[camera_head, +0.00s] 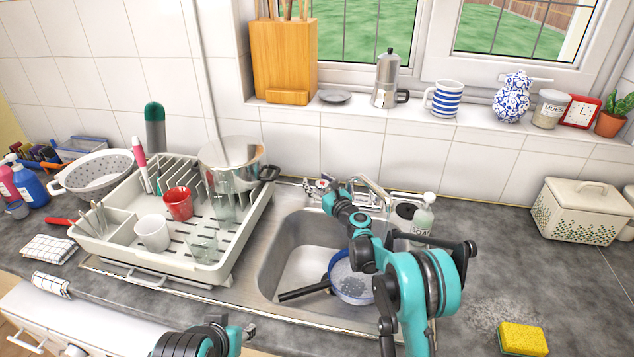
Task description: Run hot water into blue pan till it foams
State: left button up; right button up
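The blue pan (336,267) sits in the sink basin (290,245), its black handle pointing left. Its inside looks pale and grey-speckled; I cannot tell whether this is foam. My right arm hides its right part. The metal tap (376,194) stands behind the sink, its spout partly hidden by my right arm. My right gripper (321,187) is at the tap's left side, touching or very close to it; its finger opening is unclear. My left gripper (249,330) is low at the counter's front edge, away from the pan, too small to read.
A white dish rack (105,250) with cups, glasses and a pot stands left of the sink. A soap bottle (424,216) stands right of the tap. A yellow sponge (522,338) lies at the front right. The counter right of the sink is mostly free.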

notch_tip(320, 180, up, 10)
dwell(0.6)
dwell(2.5)
